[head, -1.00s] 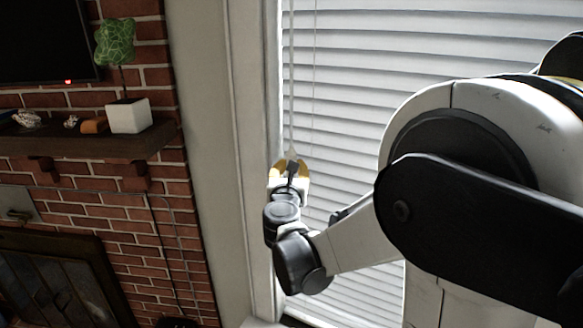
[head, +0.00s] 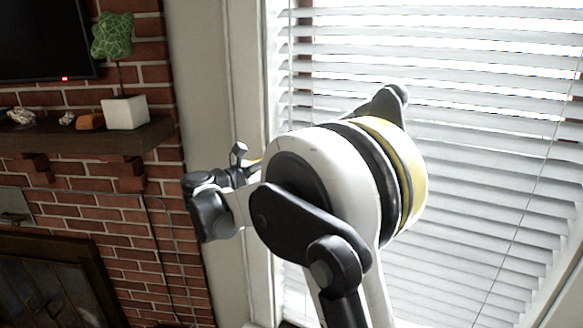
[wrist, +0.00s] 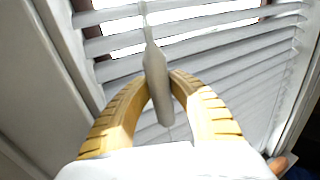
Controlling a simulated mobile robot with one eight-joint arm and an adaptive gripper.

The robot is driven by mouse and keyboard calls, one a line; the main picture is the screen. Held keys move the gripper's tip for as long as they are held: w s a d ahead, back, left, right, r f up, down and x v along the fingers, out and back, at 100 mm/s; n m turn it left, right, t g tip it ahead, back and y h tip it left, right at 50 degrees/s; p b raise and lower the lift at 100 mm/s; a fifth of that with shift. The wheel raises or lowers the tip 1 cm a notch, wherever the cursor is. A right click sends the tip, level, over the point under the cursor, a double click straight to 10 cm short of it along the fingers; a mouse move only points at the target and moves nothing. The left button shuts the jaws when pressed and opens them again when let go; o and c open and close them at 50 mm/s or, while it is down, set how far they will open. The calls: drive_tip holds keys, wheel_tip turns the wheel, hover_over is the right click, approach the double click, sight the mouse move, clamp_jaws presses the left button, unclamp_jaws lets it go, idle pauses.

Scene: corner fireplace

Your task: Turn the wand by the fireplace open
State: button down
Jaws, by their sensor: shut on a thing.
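The wand (wrist: 155,62) is a slim pale rod with a thicker lower end, hanging in front of the blinds in the wrist view. My gripper (wrist: 161,84) has its two yellow fingers shut on the wand's thick end, one finger on each side. The blinds (head: 480,120) stand with their slats tilted open, and bright light shows between them. In the head view my arm covers most of the gripper and the wand; only a bit of yellow finger shows.
The white window frame (head: 245,80) runs close along the left of the gripper. Farther left are the brick fireplace wall (head: 85,225) and a wooden mantel (head: 80,140) bearing a potted plant (head: 125,112) and small ornaments.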

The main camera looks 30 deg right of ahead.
drive_tip(key=m+g, duration=0.2)
drive_tip(key=g, duration=0.2)
drive_tip(key=m+g, duration=0.3)
drive_tip(key=g, duration=0.1)
drive_tip(key=shift+s+y+b, duration=0.1)
drive_tip(key=shift+y+b, duration=0.2)
drive_tip(key=shift+m+g, duration=0.4)
drive_tip(key=shift+g, duration=0.1)
drive_tip(key=c, duration=1.2)
unclamp_jaws()
drive_tip(key=shift+a, duration=0.1)
wheel_tip(320, 180, up, 10)
drive_tip(key=shift+r, duration=0.1)
